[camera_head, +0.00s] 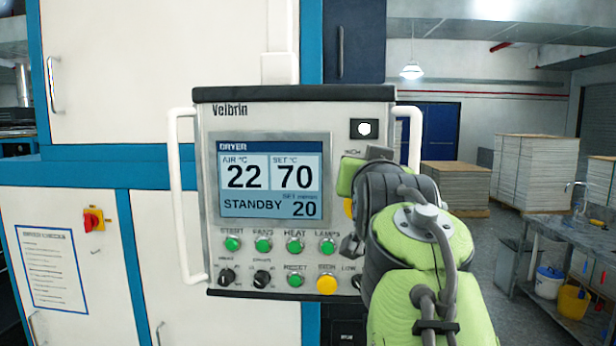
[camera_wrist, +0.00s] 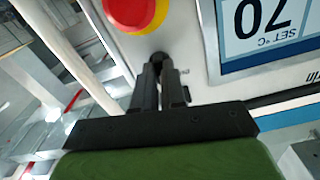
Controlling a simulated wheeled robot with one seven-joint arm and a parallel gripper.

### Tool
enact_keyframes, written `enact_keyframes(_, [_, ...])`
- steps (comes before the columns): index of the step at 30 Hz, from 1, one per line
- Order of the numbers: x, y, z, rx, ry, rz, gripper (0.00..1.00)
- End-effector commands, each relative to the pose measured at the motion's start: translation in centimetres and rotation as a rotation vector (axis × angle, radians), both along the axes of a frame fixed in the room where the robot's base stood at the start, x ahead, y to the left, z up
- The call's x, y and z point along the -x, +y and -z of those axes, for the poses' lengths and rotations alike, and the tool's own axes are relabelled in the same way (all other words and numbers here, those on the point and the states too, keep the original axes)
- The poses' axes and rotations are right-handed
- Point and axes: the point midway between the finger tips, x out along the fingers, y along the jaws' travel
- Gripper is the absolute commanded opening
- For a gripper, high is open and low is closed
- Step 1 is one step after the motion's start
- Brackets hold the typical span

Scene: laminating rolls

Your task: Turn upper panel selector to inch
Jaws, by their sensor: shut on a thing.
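A red stop button (camera_wrist: 135,10) on a yellow ring is close to my fingers. Below the display are green buttons (camera_head: 264,244), black selectors (camera_head: 262,278) and a yellow button (camera_head: 327,285). White side handles (camera_head: 174,200) flank the panel. Stacked sheets (camera_head: 545,180) stand behind at right.

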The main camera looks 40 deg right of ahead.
Motion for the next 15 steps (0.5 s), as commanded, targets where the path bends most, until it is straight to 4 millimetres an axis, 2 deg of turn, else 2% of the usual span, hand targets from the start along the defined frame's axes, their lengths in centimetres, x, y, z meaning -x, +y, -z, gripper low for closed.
enact_keyframes(15, [-0.08,-0.04,0.33,0.302,0.351,-0.001,0.0])
